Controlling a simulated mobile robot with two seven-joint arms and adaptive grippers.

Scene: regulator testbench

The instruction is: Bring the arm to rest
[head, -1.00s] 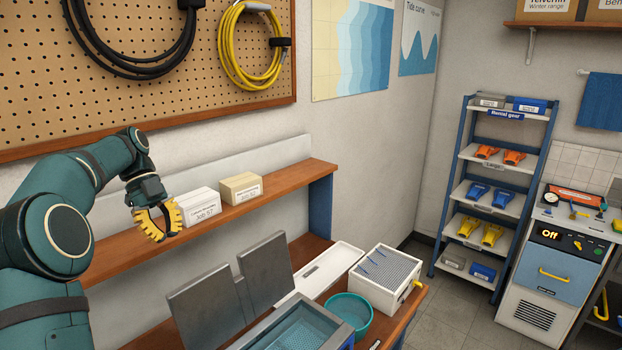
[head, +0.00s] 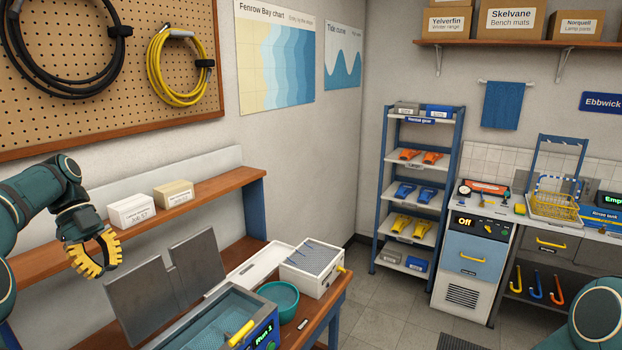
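My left arm comes in from the left edge. Its gripper (head: 99,268) has yellow ribbed fingers that point downward and stand apart, with nothing seen between them. It hangs in front of the wooden shelf (head: 205,193), below and left of the white box (head: 131,210), and is not seen holding anything. My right gripper is out of view; only a rounded teal part of my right arm shows at the bottom right corner.
Below the shelf are an upright grey metal lid (head: 140,300), a water-filled basin (head: 215,325), a teal bowl (head: 280,299) and a white box with a slotted top (head: 312,266). A gear rack (head: 455,180) stands farther back. Grey floor is clear between.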

